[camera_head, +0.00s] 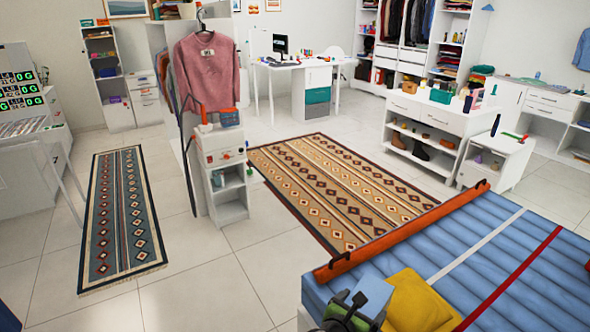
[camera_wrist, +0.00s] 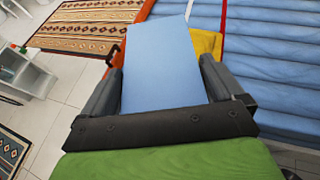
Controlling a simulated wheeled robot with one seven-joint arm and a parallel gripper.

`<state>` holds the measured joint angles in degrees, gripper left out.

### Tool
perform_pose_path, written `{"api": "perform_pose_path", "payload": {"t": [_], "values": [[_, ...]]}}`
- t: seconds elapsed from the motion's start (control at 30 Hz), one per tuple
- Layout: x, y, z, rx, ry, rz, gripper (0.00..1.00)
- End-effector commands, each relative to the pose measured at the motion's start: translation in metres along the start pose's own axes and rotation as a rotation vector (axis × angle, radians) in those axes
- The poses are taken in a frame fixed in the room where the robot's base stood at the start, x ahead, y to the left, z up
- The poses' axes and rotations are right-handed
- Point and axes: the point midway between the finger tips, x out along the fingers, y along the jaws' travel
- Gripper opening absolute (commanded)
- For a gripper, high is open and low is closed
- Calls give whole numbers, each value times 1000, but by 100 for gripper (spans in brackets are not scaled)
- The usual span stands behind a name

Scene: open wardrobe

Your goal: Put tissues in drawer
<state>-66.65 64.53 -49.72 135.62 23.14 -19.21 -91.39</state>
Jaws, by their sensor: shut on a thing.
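A plain light-blue box (camera_head: 375,292), which looks like the tissues, is at the bottom of the head view. It also fills the middle of the wrist view (camera_wrist: 160,65). My gripper (camera_head: 352,306) is shut on it, with one dark finger on each side in the wrist view (camera_wrist: 160,85). The box is over the near left corner of the blue bed. Its underside is hidden, so I cannot tell whether it touches the bed. A white cabinet with drawers (camera_head: 441,116) stands at the back right; its drawers look shut.
The blue striped bed (camera_head: 520,250) with an orange edge rail (camera_head: 405,232) and a yellow pillow (camera_head: 415,300) fills the lower right. A small white cabinet (camera_head: 495,162) stands behind the bed. A patterned rug (camera_head: 325,185) lies on clear floor. A clothes rack with a pink sweater (camera_head: 208,72) stands left.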

Motion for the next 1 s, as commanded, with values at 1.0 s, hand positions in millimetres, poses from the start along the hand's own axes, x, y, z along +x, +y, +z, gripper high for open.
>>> {"api": "perform_pose_path", "payload": {"t": [1.0], "values": [[25,16,-33,-214,-29,487,54]]}}
